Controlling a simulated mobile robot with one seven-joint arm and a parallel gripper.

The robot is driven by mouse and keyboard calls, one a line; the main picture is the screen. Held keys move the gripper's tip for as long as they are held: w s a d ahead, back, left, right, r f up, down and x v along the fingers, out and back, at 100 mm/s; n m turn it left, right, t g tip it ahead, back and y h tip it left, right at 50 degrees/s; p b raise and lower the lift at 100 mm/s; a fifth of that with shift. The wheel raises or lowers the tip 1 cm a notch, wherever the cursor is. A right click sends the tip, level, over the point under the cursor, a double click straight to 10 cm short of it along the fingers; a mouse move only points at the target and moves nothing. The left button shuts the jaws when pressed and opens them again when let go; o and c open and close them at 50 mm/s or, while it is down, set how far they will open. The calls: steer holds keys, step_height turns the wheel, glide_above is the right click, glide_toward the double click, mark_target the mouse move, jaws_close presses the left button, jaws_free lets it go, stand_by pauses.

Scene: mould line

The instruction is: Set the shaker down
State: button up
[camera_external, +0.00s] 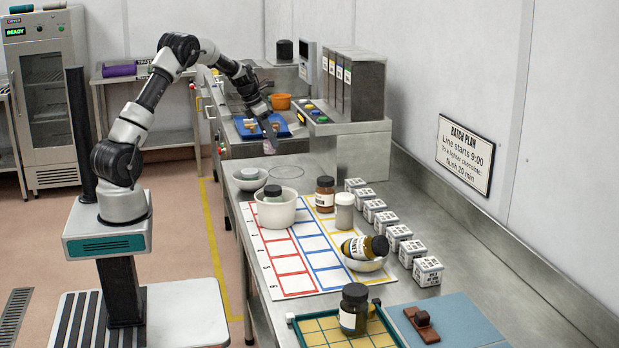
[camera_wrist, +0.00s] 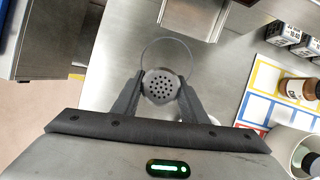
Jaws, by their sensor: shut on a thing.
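The shaker (camera_wrist: 160,88) has a round grey lid with several dark holes, seen from above in the wrist view. My gripper (camera_wrist: 161,92) is shut on it, one finger on each side. In the external view my gripper (camera_external: 268,127) points down at the far part of the counter, and the shaker (camera_external: 269,147) hangs below it, small and partly hidden. A thin ring outline (camera_external: 286,171) is on the bare counter to the right of and nearer than the shaker. The ring (camera_wrist: 167,40) also shows in the wrist view, just beyond the shaker, partly covered by it.
A metal bowl (camera_external: 250,185) and a white pot (camera_external: 276,217) with a jar in it stand nearer. A brown jar (camera_external: 325,194), a white jar (camera_external: 344,212) and several lettered cubes (camera_external: 374,210) stand right. A blue tray (camera_external: 243,131) lies behind. Counter around the ring is clear.

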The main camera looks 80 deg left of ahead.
steer(key=w+d+r, duration=0.1)
steer(key=w+d, duration=0.1)
steer(key=d, duration=0.5)
steer(key=w+d+r, duration=0.2)
steer(key=d, duration=0.4)
steer(key=shift+d+f+b, duration=0.1)
steer(key=shift+d+f, duration=0.05)
steer(key=shift+f, duration=1.55)
steer(key=shift+d+f+b, duration=0.1)
steer(key=shift+d+f, duration=0.1)
steer(key=shift+f, duration=1.55)
steer(key=shift+d+f+b, duration=0.1)
steer(key=shift+d+f, duration=0.05)
steer(key=shift+f, duration=1.55)
steer(key=shift+f, duration=0.15)
steer(key=o, duration=1.1)
